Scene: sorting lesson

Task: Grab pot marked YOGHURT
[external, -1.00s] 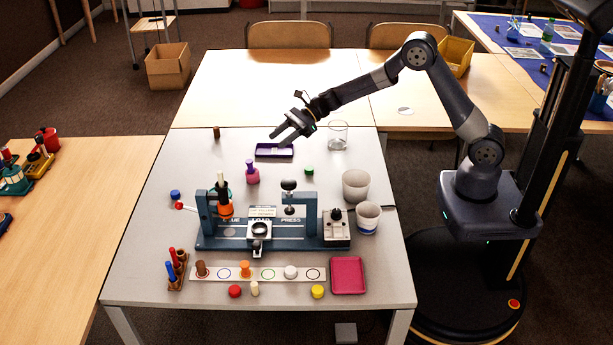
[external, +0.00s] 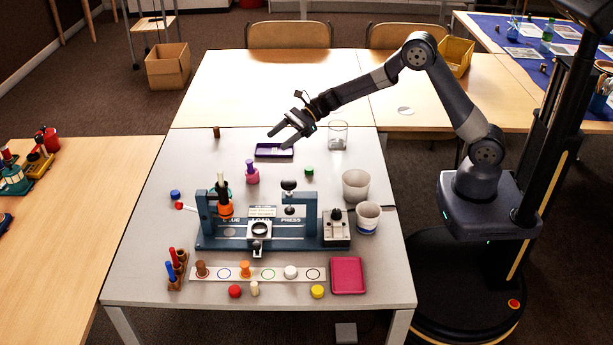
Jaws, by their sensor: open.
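Two whitish pots stand at the right side of the grey-white table. The front pot (external: 367,219) has a blue marking on its side, too small to read. The other pot (external: 355,186) stands just behind it and looks plain from here. I cannot tell by lettering which is marked YOGHURT. My gripper (external: 271,134) is open and empty, in the air over the back of the table near the purple tray, up and to the left of both pots.
A blue press (external: 275,238) stands left of the pots. A clear glass (external: 338,135) and purple tray (external: 273,151) are at the back.

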